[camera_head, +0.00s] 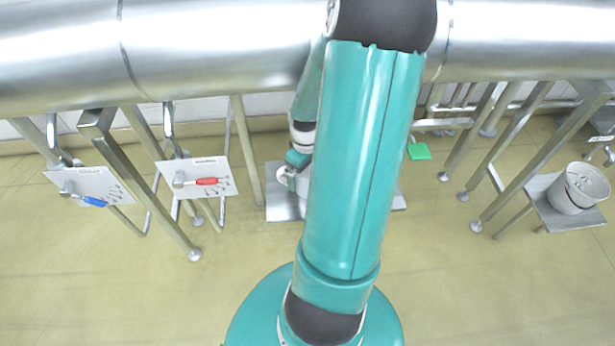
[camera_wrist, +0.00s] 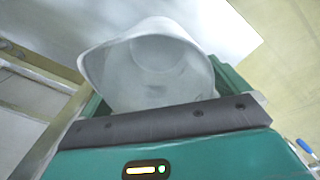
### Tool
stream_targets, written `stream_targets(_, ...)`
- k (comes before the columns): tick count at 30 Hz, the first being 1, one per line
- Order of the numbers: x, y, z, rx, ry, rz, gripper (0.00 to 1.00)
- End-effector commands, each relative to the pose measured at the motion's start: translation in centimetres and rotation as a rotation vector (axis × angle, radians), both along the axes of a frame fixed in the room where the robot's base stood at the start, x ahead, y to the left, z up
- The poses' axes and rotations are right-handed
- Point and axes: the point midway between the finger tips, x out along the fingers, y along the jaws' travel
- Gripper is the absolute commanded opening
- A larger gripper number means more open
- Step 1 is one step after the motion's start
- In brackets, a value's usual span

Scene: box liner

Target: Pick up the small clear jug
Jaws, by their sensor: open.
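The small clear jug (camera_wrist: 150,68) is a translucent whitish vessel with a wide rim and spout. In the wrist view it sits between the green fingers of my gripper (camera_wrist: 155,90), which is open around it. I cannot tell whether either finger touches it. In the head view my arm covers most of the jug; a pale part of it (camera_head: 292,180) shows beside my gripper (camera_head: 298,160), above a grey metal plate (camera_head: 285,205).
A large steel pipe (camera_head: 220,45) runs across the top on metal legs. A grey bucket (camera_head: 578,188) stands on a small table (camera_head: 570,216) at right. A green item (camera_head: 418,151) lies behind my arm. The front floor is clear.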

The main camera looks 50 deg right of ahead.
Motion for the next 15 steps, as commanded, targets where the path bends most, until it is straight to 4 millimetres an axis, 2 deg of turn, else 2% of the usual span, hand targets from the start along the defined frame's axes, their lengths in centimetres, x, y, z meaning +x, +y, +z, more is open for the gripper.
stream_targets(7,-0.01,-0.02,-0.2,-0.001,0.0,-0.002,1.0)
stream_targets(13,-0.03,-0.03,-0.19,-0.001,0.0,-0.002,0.61)
stream_targets(15,-0.02,-0.03,-0.18,-0.001,0.0,-0.002,0.59)
